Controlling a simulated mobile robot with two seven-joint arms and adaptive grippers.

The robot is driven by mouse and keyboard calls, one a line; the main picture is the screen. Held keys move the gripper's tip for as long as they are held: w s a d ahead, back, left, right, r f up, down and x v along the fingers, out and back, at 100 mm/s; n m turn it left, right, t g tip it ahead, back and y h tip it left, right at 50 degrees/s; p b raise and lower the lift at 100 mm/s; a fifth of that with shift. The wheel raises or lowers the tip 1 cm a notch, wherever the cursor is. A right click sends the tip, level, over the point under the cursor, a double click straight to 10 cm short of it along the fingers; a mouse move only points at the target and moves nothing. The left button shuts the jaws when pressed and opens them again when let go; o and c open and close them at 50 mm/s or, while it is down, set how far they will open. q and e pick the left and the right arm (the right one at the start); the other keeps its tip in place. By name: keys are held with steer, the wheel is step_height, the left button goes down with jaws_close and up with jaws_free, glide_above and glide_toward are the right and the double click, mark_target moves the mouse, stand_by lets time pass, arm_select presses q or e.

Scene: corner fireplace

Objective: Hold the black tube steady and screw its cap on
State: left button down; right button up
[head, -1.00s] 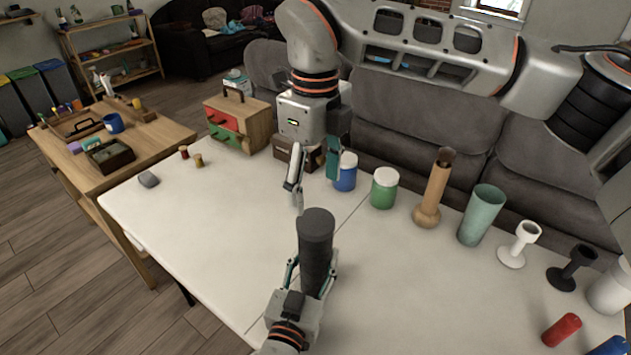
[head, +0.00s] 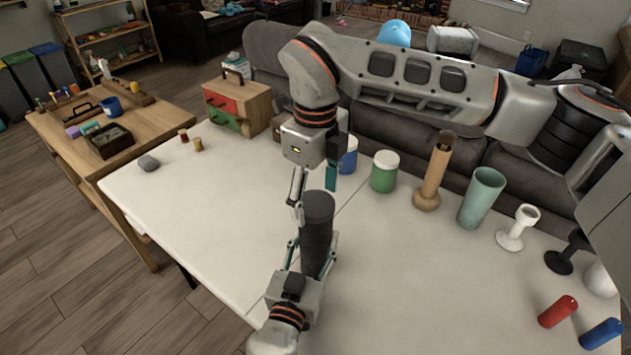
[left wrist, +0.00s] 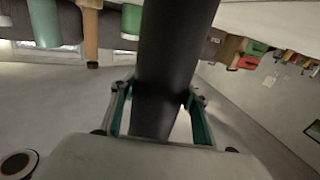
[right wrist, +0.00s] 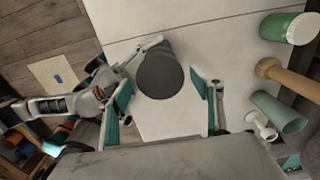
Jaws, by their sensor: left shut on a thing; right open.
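The black tube (head: 316,252) stands upright above the white table. A slightly wider dark cap (head: 318,206) sits on its top; whether it is threaded tight I cannot tell. My left gripper (head: 312,255) is shut around the tube's lower part. The left wrist view also shows the tube (left wrist: 165,75) between the fingers. My right gripper (head: 315,195) is open at the cap, one finger left of it, the other behind. In the right wrist view the round cap top (right wrist: 160,76) lies between the spread fingers, nearer the left one.
On the table (head: 400,290), a green jar (head: 384,172), a wooden vase (head: 433,175), a teal cup (head: 482,198) and white and black goblets stand right. Red (head: 558,311) and blue (head: 601,334) cylinders lie front right. A blue jar (head: 348,156) is behind my right gripper. The left front is clear.

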steer(key=shift+f, duration=0.25)
steer(key=c, duration=1.2)
steer(key=shift+o, duration=0.2)
steer(key=o, duration=1.3)
steer(key=shift+r, duration=0.1)
step_height(320, 180, up, 12)
